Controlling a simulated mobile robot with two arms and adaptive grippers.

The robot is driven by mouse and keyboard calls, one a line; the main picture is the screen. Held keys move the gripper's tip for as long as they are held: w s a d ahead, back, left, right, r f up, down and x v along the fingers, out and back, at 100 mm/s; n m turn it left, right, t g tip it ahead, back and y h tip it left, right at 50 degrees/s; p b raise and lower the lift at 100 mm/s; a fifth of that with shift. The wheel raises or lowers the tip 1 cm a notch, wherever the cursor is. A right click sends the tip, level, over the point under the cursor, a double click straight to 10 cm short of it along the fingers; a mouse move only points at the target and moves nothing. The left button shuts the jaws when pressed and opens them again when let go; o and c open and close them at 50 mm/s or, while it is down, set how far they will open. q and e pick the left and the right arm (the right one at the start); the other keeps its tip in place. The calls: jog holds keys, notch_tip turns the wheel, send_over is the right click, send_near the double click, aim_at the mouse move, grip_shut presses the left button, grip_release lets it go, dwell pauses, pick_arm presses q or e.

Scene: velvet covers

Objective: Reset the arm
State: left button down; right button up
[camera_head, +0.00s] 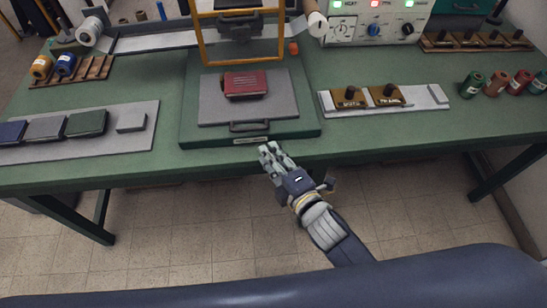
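My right gripper (269,149) is in the middle of the head view, its arm coming in from the lower right. Its fingertips are close to the front edge of the green table (380,146), just in front of the press base. The fingers look close together, but I cannot tell whether they are open or shut. Nothing shows between them. My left gripper is not in view. A dark red cover (246,84) lies on the grey plate (225,111) of the press, apart from my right gripper.
A yellow frame (207,48) stands behind the plate. A grey board (136,143) with several dark covers lies at left. Two brown blocks with dark knobs (388,96) sit on a pale plate at right, near several spools (496,84). A control box (375,21) stands behind. The floor in front is clear.

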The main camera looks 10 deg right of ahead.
jog(key=shift+s+d+r, duration=0.15)
jog(key=shift+s+d, duration=0.05)
jog(key=shift+s, duration=0.3)
jog(key=s+d+f+m+g+h, duration=0.1)
jog(key=s+d+f+m+g, duration=0.15)
jog(key=f, duration=0.85)
jog(key=s+d+f+m+g+h, duration=0.2)
jog(key=s+d+f+m, duration=0.2)
jog(key=f, duration=0.7)
jog(key=s+d+f+m+g+h, duration=0.1)
jog(key=s+d+f+m+g, duration=0.2)
jog(key=f, duration=0.7)
jog(key=s+d+f+m+g, duration=0.2)
jog(key=s+f, duration=0.3)
jog(key=s, duration=0.4)
jog(key=s+d+f+m+g+h, duration=0.1)
jog(key=s+d+f+m, duration=0.3)
jog(key=s, duration=0.6)
jog(key=s+d+f+m+g+h, duration=0.1)
jog(key=s+d+f+m+g, duration=0.2)
jog(key=s+f, duration=0.5)
jog(key=shift+s+m, duration=0.35)
jog(key=shift+s, duration=0.45)
